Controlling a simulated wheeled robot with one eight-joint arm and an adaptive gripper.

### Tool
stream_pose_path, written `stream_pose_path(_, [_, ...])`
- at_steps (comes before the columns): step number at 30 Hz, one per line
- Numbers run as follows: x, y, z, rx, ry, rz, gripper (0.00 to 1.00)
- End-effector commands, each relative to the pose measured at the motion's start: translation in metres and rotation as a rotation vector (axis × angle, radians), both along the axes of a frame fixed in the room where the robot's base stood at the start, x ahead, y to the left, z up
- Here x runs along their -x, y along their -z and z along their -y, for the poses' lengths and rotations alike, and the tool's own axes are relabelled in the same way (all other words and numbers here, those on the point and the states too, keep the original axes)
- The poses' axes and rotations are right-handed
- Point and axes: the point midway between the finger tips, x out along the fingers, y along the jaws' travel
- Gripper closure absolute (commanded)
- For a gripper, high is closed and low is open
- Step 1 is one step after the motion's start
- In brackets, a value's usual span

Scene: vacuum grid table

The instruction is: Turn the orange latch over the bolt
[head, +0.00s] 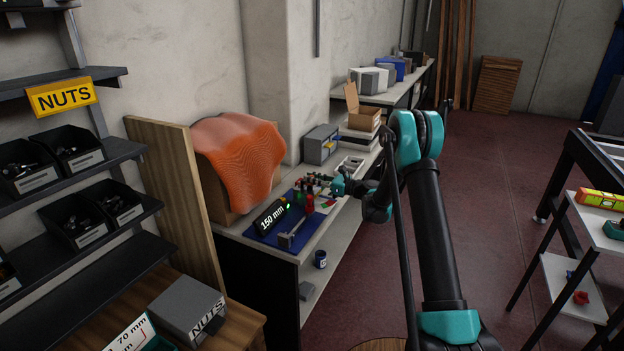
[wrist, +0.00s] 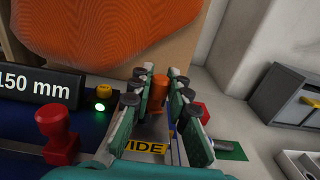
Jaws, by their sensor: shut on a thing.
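The orange latch (wrist: 158,92) stands upright between the two fingers of my gripper (wrist: 163,80) in the wrist view. The fingers are closed on it from both sides. A metal plate with a yellow label (wrist: 148,148) reading "IDE" lies below, partly covered by the fingers. I cannot make out the bolt; the fingers may hide it. In the head view my gripper (head: 338,184) is over the far part of the bench, and the latch is too small to tell there.
A "150 mm" display (wrist: 38,86), a red knob (wrist: 57,132) and a yellow button with a lit green lamp (wrist: 100,107) stand left of the fingers. A red block (wrist: 204,111) is close on the right. A box under orange cloth (head: 237,152) stands behind.

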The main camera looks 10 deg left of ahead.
Motion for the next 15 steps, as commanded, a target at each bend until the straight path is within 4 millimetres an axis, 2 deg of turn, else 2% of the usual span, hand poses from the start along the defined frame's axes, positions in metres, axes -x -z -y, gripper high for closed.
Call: stream_pose_path(15, [0.013, 0.0, -0.004, 0.0, 0.241, 0.0, 1.0])
